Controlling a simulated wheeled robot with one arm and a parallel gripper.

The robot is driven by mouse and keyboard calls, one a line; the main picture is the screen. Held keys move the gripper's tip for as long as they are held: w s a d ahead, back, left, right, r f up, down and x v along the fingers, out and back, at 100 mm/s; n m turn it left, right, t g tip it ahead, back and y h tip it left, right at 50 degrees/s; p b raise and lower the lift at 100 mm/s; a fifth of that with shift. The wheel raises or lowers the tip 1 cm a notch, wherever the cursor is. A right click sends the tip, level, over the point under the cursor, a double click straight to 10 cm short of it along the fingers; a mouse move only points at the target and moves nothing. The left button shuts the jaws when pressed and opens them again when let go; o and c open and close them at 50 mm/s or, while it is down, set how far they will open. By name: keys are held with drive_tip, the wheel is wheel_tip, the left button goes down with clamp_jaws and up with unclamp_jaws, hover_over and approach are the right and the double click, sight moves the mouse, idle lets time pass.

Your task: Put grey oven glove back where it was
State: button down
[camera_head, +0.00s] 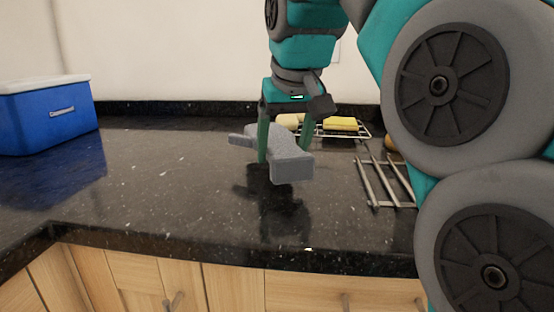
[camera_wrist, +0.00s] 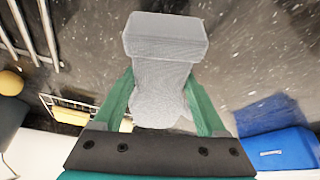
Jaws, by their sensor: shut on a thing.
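The grey oven glove (camera_head: 290,160) is held between the fingers of my gripper (camera_head: 283,145) above the black granite worktop. A dark shadow or reflection shows on the worktop under it. In the wrist view the glove (camera_wrist: 165,75) lies between the two green fingers of my gripper (camera_wrist: 163,95), with its wide block-like cuff end pointing away from the palm. My gripper is shut on the glove. The part of the glove nearest the palm is partly hidden in the wrist view.
A blue box with a white lid (camera_head: 52,115) stands at the left. A wire rack (camera_head: 345,132) with a yellow sponge (camera_head: 341,124) stands at the back. A metal bar rack (camera_head: 378,185) lies to the right. The worktop (camera_head: 140,180) between box and glove is clear.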

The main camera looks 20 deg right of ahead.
drive_tip(key=shift+f, duration=1.3)
drive_tip(key=shift+f, duration=0.15)
unclamp_jaws()
drive_tip(key=shift+s+r, duration=0.15)
drive_tip(key=shift+r, duration=0.35)
drive_tip(key=shift+p+v, duration=0.3)
drive_tip(key=shift+v, duration=3.1)
